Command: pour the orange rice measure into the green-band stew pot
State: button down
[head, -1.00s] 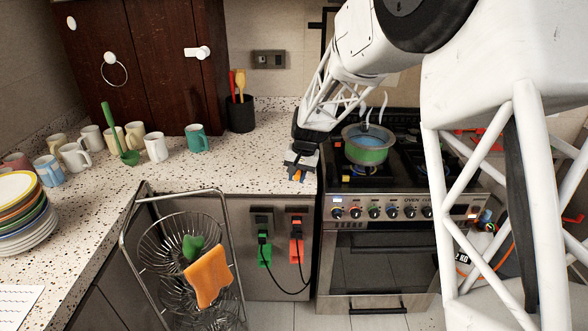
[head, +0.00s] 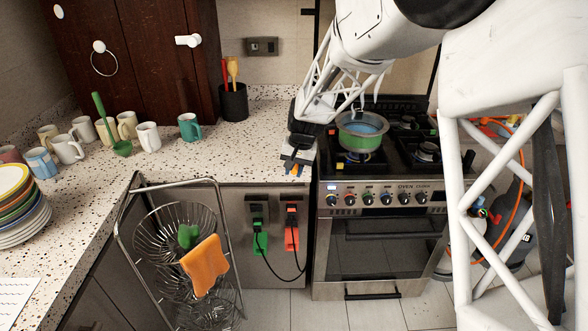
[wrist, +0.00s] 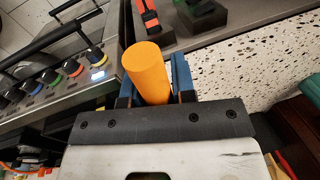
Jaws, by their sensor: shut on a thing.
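The orange rice measure (wrist: 148,72) is a plain orange cylinder between the blue fingers of my gripper (wrist: 154,85) in the wrist view. My gripper is shut on it. In the head view my gripper (head: 299,163) is at the counter's front edge, just left of the stove, and only a small bit of orange shows there. The green-band stew pot (head: 358,143) stands upright on a left burner, to the right of and apart from my gripper. It is open, with bluish contents. The measure's contents cannot be seen.
The stove (head: 385,198) has colored knobs along its front. Several mugs and a green ladle (head: 121,148) stand on the speckled counter (head: 235,160). A wire rack (head: 172,235) with an orange cloth (head: 203,266) stands before the counter. A dark utensil holder (head: 233,104) is at the back.

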jog(key=shift+w+d, duration=0.1)
jog(key=w+d+r, duration=0.4)
jog(key=d, duration=0.5)
jog(key=w+d+r, duration=0.4)
jog(key=d, duration=0.4)
jog(key=w+d+r, duration=0.4)
jog(key=d, duration=0.5)
jog(key=shift+w+d+r, duration=0.1)
jog(key=shift+w+d, duration=0.25)
